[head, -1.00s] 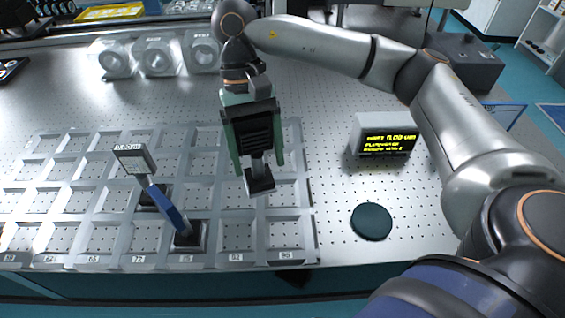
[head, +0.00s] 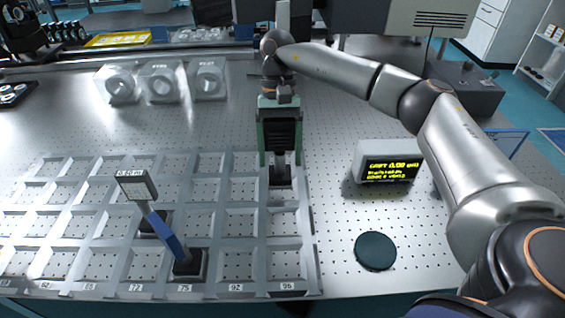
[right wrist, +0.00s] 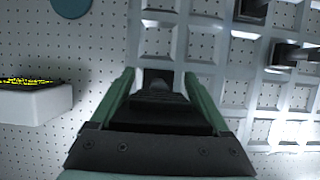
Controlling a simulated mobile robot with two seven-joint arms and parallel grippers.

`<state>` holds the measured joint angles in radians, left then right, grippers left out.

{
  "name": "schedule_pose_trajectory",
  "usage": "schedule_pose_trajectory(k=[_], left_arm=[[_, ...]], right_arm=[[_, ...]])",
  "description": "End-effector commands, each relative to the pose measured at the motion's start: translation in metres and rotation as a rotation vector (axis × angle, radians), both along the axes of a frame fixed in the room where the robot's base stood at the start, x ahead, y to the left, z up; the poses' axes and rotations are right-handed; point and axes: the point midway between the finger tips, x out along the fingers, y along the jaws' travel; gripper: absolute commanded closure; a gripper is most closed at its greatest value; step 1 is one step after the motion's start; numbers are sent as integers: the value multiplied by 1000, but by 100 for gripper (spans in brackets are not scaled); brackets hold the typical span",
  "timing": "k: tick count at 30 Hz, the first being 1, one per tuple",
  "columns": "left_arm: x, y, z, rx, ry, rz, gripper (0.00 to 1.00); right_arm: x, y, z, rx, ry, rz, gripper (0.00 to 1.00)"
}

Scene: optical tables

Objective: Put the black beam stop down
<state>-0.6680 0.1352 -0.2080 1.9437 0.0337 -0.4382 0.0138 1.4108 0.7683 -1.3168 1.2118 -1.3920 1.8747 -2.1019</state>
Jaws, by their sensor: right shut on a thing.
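My right gripper (head: 280,160) is shut on the black beam stop (head: 280,177), which hangs upright below the green fingers. It is over the rightmost column of the pale divided rack (head: 255,249), toward its back. I cannot tell whether its base touches the rack floor. In the right wrist view the beam stop (right wrist: 157,78) shows between the green fingers (right wrist: 160,95), partly hidden by the gripper body. My left gripper is not in view.
A readout box (head: 385,165) and a dark green disc (head: 375,250) lie right of the rack. Clear optic holders (head: 160,84) stand behind. Nearby rack compartments are empty.

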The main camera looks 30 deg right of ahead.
Motion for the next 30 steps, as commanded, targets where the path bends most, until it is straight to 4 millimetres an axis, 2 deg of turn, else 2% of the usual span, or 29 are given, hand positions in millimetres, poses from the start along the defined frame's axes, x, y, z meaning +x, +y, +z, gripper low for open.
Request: schedule_pose_trajectory(k=[10, 16, 27, 28, 30], left_arm=[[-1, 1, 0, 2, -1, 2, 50], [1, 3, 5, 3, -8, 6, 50], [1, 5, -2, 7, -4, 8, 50], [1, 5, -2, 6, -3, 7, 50], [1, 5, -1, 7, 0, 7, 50]], right_arm=[[11, -14, -21, 1, 0, 0, 100], [10, -13, -47, 2, 0, 1, 100], [11, -13, -54, 2, -1, 0, 100], [10, -13, -55, 1, 1, 0, 19], [10, -13, -54, 1, 1, 0, 11]])
